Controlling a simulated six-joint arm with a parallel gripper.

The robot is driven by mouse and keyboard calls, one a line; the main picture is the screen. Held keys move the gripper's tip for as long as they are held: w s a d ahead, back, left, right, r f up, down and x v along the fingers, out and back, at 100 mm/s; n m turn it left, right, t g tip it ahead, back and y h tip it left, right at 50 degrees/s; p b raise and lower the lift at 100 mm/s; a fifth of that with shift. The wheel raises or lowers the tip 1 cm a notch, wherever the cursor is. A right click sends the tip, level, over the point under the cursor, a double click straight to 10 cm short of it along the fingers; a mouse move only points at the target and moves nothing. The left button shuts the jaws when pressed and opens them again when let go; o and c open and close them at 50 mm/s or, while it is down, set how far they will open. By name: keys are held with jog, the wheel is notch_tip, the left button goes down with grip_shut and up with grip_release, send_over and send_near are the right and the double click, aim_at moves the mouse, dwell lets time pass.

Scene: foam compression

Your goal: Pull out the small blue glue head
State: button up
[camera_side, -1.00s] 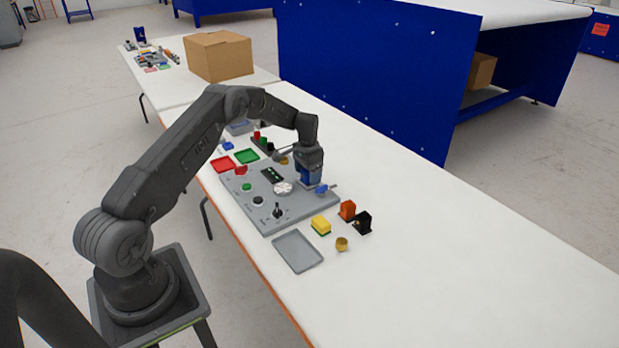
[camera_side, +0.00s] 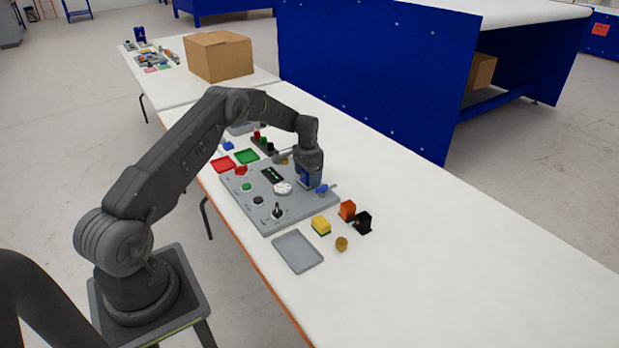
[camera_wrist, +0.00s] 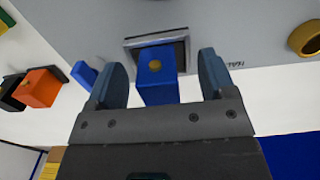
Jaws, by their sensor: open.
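The blue glue head (camera_wrist: 157,82) is a blue block with a small yellow-orange round spot on it. In the wrist view it stands within a grey square frame (camera_wrist: 184,52) on the grey panel. My gripper (camera_wrist: 162,72) is open, with one finger on each side of the block and a visible gap to both. In the side view my gripper (camera_side: 309,181) points down over the far right edge of the panel. Blue shows at its fingers there, but the block is hard to separate from them.
The grey panel (camera_side: 240,205) carries several knobs and buttons. A separate blue part (camera_side: 322,189) lies close right of my gripper. Yellow (camera_side: 321,225), orange (camera_side: 347,210) and black (camera_side: 363,222) blocks stand nearer the front, by an empty grey tray (camera_side: 298,252). The table's right is clear.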

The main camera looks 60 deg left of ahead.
jog(key=shift+c, duration=0.3)
grip_shut()
jog(key=shift+r, duration=3.05)
